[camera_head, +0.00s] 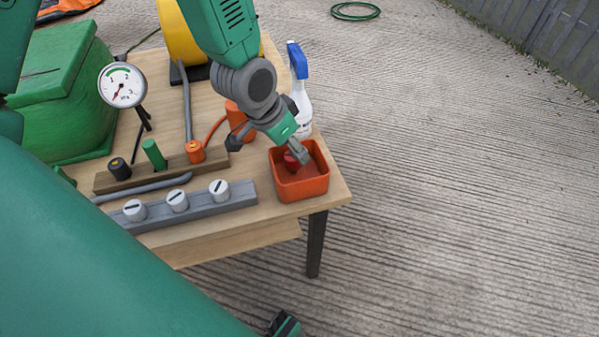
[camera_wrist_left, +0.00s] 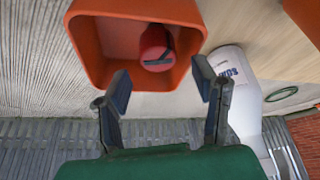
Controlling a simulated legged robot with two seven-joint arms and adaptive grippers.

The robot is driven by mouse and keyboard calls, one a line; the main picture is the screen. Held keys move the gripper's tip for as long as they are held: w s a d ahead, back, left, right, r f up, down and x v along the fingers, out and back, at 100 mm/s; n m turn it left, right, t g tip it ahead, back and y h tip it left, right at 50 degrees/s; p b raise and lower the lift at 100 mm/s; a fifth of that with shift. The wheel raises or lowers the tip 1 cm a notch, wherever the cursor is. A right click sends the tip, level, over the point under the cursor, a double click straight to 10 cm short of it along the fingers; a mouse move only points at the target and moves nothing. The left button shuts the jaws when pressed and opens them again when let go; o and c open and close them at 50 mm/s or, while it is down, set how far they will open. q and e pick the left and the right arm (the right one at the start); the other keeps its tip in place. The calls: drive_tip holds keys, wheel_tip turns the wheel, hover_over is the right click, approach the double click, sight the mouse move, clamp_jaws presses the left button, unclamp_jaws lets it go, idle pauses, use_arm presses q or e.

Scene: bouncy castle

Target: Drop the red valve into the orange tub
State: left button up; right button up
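The orange tub (camera_head: 303,187) stands at the right front corner of the wooden table. The red valve (camera_head: 291,161), with a dark mark on its end, is inside the tub; the left wrist view also shows the valve (camera_wrist_left: 156,46) within the walls of the tub (camera_wrist_left: 88,50). My left gripper (camera_head: 297,150) is over the tub, pointing down into it. In the left wrist view its two fingers (camera_wrist_left: 164,84) are spread wide with nothing between the tips. Part of what seems to be my right gripper (camera_head: 285,325) shows at the bottom edge; its fingers cannot be made out.
A spray bottle (camera_head: 301,95) with a blue head stands just behind the tub. A grey rail with white knobs (camera_head: 178,200) and a wooden block with colored plugs (camera_head: 125,178) lie left of it. A pressure gauge (camera_head: 121,86) stands farther left.

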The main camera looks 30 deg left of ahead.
use_arm(q)
drive_tip(key=shift+a, duration=0.1)
drive_tip(key=shift+d+r, duration=0.1)
drive_tip(key=shift+d, duration=0.3)
drive_tip(key=shift+s+r, duration=0.1)
drive_tip(key=shift+r, duration=0.2)
drive_tip(key=v, duration=1.1)
drive_tip(key=shift+a, duration=0.15)
drive_tip(key=shift+a, duration=0.15)
drive_tip(key=shift+s+f, duration=0.1)
drive_tip(key=shift+s, duration=0.05)
